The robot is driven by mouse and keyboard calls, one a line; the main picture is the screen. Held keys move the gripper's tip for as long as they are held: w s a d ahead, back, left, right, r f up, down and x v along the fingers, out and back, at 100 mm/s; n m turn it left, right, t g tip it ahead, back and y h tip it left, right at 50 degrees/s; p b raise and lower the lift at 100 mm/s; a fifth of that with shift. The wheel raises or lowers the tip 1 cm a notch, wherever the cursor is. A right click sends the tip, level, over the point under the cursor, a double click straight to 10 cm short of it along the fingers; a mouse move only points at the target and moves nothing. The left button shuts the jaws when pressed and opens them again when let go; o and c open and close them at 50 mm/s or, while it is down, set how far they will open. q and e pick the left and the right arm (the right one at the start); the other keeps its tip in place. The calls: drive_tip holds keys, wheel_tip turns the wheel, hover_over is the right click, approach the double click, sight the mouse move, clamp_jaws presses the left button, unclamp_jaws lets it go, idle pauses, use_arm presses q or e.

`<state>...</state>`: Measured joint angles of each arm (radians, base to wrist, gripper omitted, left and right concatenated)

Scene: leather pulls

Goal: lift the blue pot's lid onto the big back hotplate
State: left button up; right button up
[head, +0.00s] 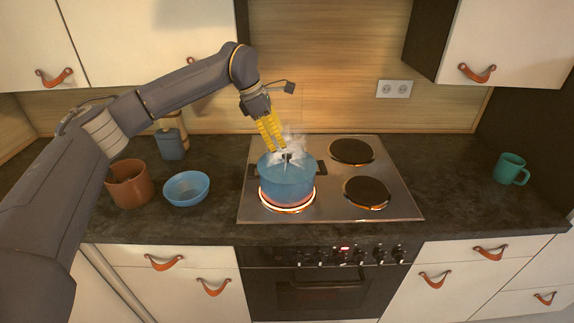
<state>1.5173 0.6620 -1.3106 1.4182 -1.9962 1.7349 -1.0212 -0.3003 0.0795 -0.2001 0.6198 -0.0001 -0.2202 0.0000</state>
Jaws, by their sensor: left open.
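The blue pot (286,187) stands upright on the front left hotplate (290,209), whose ring glows orange. Its lid (268,160) appears to be on top, with a dark knob (287,156) in the middle; white steam partly blurs both. My left gripper (276,149) has yellow fingers pointing down just above the lid, beside the knob. It is open, and I cannot tell whether it touches the knob. The back right hotplate (351,151) is dark and bare. The area behind the pot is partly hidden by the gripper and steam. My right gripper is not in view.
The steel hob (325,208) also has a bare front right hotplate (367,191). A blue bowl (186,188), a brown pot (129,184) and a blue canister (171,143) stand left of it. A teal mug (510,169) stands far right. The counter between hob and mug is clear.

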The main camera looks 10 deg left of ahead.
sight(285, 153)
use_arm(q)
drive_tip(key=shift+x, duration=3.95)
clamp_jaws()
